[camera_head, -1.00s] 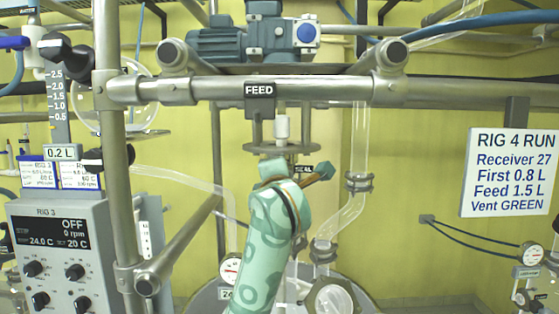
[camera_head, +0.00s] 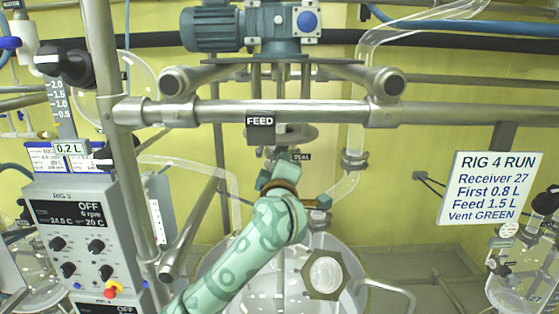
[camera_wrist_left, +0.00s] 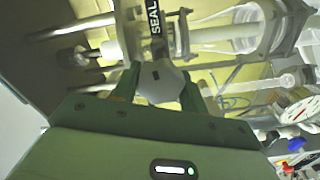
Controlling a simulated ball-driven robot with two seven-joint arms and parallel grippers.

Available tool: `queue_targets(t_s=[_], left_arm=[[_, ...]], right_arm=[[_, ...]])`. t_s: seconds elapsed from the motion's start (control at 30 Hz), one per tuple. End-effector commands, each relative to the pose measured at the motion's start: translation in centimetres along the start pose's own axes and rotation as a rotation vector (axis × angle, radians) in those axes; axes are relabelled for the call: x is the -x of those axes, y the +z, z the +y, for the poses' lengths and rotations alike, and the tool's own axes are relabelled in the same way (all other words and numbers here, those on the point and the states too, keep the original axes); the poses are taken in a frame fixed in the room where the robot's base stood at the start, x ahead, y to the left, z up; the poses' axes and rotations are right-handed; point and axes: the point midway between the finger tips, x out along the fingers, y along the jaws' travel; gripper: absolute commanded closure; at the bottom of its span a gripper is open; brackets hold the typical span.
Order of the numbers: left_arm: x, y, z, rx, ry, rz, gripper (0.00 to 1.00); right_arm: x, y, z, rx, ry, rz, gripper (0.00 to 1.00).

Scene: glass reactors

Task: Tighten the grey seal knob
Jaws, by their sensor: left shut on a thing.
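The grey seal knob (camera_wrist_left: 162,78) is a pale, faceted knob in the wrist view, just below the black SEAL label (camera_wrist_left: 154,22). My left gripper (camera_wrist_left: 160,92) has one green finger on each side of the knob and is shut on it. In the head view, my left arm rises from the bottom to my left gripper (camera_head: 279,166) under the FEED sign. My right gripper is not in view.
A horizontal steel pipe (camera_head: 320,113) with the FEED sign (camera_head: 260,125) crosses above my arm. A glass vessel (camera_head: 222,270) lies below. The RIG 3 control box (camera_head: 75,240) stands at the left, and the RIG 4 RUN sign (camera_head: 490,188) hangs at the right.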

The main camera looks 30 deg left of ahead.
Motion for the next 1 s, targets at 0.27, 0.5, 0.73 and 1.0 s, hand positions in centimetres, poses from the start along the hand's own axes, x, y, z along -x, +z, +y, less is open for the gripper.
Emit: queue_targets(t_s=[0.27, 0.5, 0.73, 1.0], left_arm=[[0.0, 0.3, -0.3, -0.018, -0.007, -0.005, 0.8], [0.0, 0.3, -0.4, -0.017, -0.007, -0.005, 0.51], [0.0, 0.1, -0.2, -0.016, -0.003, -0.003, 0.35], [1.5, 0.2, -0.1, -0.014, 0.001, -0.003, 0.35]], right_arm=[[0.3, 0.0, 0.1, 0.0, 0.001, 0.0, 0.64], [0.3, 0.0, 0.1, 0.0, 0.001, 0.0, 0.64], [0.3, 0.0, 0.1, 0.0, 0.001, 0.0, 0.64], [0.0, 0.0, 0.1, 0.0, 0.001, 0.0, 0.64]])
